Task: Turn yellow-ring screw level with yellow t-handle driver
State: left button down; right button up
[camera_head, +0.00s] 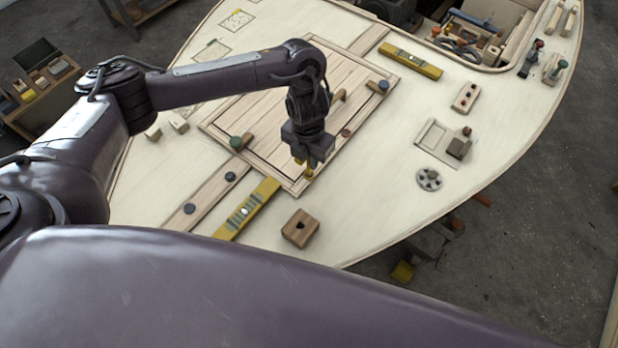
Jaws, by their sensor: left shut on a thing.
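My left gripper (309,159) hangs over the near right part of the framed plywood hatch panel (285,95). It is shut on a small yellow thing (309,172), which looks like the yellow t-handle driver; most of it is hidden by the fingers. Its lower end is close to the panel's near edge, and I cannot tell if it touches. The yellow-ring screw cannot be made out; it may be hidden under the gripper. My right gripper is not in view.
A green-topped piece (238,142), a red-brown knob (346,132) and a blue-topped piece (382,85) sit on the panel. Yellow bars (248,209) (411,63), a wooden block with a hole (300,228) and a grey wheel (429,179) lie around it.

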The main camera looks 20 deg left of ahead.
pick_arm(q)
jog(key=shift+s+f+m, duration=0.1)
jog(key=shift+m, duration=0.4)
